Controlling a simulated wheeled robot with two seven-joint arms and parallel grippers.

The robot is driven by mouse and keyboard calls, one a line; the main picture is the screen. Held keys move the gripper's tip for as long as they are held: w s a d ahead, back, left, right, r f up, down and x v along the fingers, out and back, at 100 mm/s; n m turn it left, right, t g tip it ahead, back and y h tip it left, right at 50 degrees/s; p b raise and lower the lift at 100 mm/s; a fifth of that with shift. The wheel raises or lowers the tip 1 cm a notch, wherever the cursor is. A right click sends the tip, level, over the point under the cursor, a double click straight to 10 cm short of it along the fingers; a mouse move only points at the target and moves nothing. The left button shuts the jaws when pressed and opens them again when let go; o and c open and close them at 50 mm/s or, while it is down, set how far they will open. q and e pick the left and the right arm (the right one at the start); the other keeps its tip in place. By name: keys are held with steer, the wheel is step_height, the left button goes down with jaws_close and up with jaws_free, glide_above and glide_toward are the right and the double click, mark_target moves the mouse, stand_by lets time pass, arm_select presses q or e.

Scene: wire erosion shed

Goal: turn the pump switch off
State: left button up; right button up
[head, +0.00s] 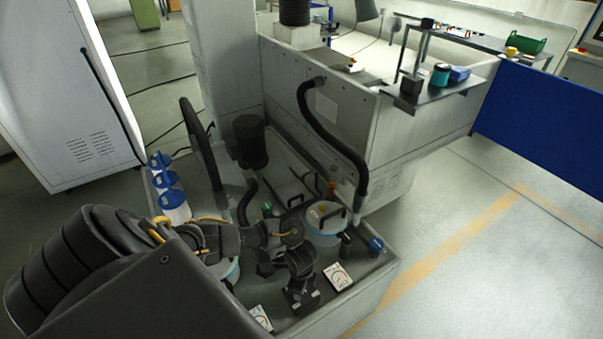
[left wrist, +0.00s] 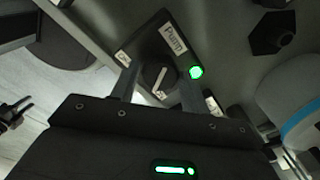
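The pump switch (left wrist: 158,77) shows in the left wrist view as a dark rotary knob with a pale pointer line, on a dark plate labelled "Pump" (left wrist: 174,39). A green lamp (left wrist: 196,72) beside it is lit. Small white labels sit at the plate; I cannot read them surely. My left gripper (left wrist: 158,92) is open, with one finger on each side of the knob; contact is not clear. In the head view my left gripper (head: 302,299) points down over the tank unit's front and hides the switch. A small two-pronged shape, apparently my right gripper (left wrist: 17,111), has its prongs apart, away from the switch.
The tank unit's rim (head: 375,287) surrounds the workspace. A lidded container (head: 325,238), a blue-capped part (head: 376,245), a black hose (head: 335,140) and white cards (head: 338,276) are close to my left arm. The floor at the right is clear.

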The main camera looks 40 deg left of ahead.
arm_select(q)
steer(key=c, duration=0.5)
steer(key=shift+d, duration=0.15)
steer(key=shift+c, duration=0.4)
steer(key=shift+m, duration=1)
steer(key=m, duration=0.3)
steer(key=shift+f+m+b, duration=0.1)
steer(key=shift+m+b, duration=0.2)
steer(key=m+b, duration=0.1)
steer(key=m, duration=0.2)
steer(key=shift+m+b, duration=0.5)
steer(key=shift+m, duration=1.1)
steer(key=shift+s, duration=0.1)
